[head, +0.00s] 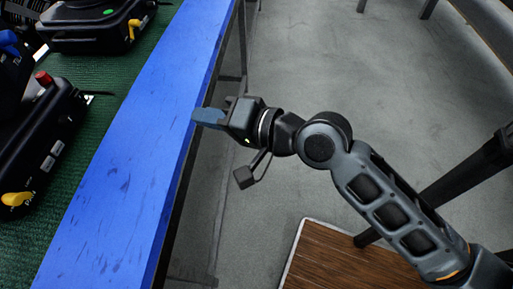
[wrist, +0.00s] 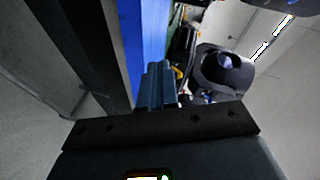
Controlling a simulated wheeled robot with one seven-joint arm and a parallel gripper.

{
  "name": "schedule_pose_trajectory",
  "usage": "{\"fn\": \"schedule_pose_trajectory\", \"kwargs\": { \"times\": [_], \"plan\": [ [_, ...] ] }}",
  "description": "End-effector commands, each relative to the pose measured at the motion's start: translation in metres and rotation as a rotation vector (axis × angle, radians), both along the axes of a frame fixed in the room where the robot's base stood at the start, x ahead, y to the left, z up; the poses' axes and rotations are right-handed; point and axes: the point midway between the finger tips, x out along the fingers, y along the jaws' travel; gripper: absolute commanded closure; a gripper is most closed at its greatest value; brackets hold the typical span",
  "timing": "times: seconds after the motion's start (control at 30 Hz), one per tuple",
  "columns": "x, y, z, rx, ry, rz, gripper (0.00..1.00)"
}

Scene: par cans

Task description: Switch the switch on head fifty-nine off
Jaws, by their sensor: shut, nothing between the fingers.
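Two black heads sit on the green mat in the head view. The nearer head (head: 48,150) has a red knob (head: 44,78), a yellow lever (head: 17,199) and small pale labels on its side. The farther head (head: 95,25) has a yellow lever (head: 134,27) at its right end. I cannot read a number on either, so I cannot tell which is head fifty-nine. My gripper (head: 207,117) points left over the blue table edge, apart from both heads. Its blue fingers (wrist: 160,86) are shut and empty in the wrist view.
The blue table edge (head: 110,190) runs diagonally beside the green mat (head: 108,120). Grey floor is open to the right. A wooden board (head: 340,262) lies low at the bottom. A dark round-mouthed housing (wrist: 225,70) shows beyond my fingers.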

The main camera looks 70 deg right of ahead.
Motion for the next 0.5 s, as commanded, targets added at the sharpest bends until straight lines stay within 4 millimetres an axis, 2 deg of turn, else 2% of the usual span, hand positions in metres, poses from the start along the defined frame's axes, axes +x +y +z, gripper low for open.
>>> {"fn": "schedule_pose_trajectory", "kwargs": {
  "times": [0.2, 0.5],
  "plan": [
    [-0.030, 0.010, -0.013, -0.158, 0.038, 0.003, 1.00],
    [-0.073, 0.022, -0.020, -0.393, 0.075, 0.030, 1.00]
  ]
}}
